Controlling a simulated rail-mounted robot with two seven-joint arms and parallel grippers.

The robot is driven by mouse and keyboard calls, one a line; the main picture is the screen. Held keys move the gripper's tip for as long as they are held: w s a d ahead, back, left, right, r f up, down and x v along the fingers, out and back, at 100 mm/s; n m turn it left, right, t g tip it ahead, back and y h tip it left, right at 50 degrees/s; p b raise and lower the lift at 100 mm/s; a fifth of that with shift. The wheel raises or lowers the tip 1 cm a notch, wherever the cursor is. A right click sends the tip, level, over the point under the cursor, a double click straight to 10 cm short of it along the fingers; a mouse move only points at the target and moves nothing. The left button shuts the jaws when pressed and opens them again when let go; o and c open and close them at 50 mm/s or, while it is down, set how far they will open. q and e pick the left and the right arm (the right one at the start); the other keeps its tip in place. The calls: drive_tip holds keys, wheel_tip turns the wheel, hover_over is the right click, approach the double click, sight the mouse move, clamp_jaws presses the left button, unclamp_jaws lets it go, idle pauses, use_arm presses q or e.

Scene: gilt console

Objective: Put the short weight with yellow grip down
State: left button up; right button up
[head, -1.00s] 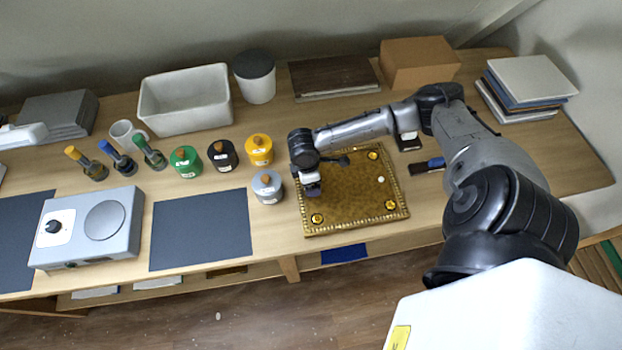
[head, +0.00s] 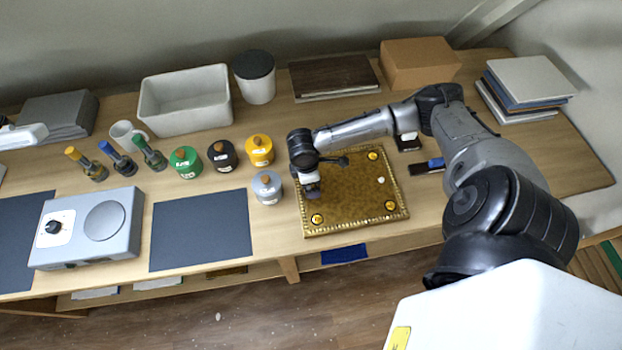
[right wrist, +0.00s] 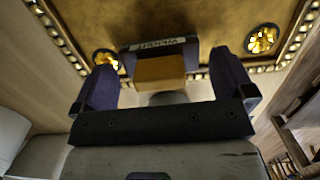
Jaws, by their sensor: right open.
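The short weight with yellow grip (right wrist: 160,71) shows in the right wrist view between the two fingers of my right gripper (right wrist: 166,82). Its yellow block has a dark, labelled part beyond it. The fingers are spread, with gaps visible on both sides of the yellow grip. In the head view my right gripper (head: 312,192) is low over the left part of the gilt tray (head: 347,229), and the weight is largely hidden by it. I cannot tell exactly how the weight's base meets the tray. My left gripper is not clearly in view.
Round gold feet or knobs (head: 317,219) sit at the tray's corners. A grey canister (head: 267,187) stands close to the tray's left edge, with green, black and yellow canisters behind it. A dark mat (head: 200,230) lies bare further left. A brush (head: 428,165) lies right of the tray.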

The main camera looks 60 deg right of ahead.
wheel_tip(320, 180, up, 10)
drive_tip(key=w+p, duration=0.1)
drive_tip(key=s+a+f+t+y, duration=0.1)
drive_tip(key=s+a+f+t, duration=0.15)
drive_tip(key=a, duration=0.65)
drive_tip(key=s+a+f+t+y, duration=0.1)
drive_tip(key=s+a+f+y, duration=0.2)
drive_tip(key=a, duration=0.7)
drive_tip(key=s+m+t+h, duration=0.1)
drive_tip(key=s+m+h, duration=0.2)
drive_tip(key=s, duration=0.6)
drive_tip(key=shift+f+m, duration=0.2)
drive_tip(key=shift+m, duration=1)
drive_tip(key=shift+r, duration=0.1)
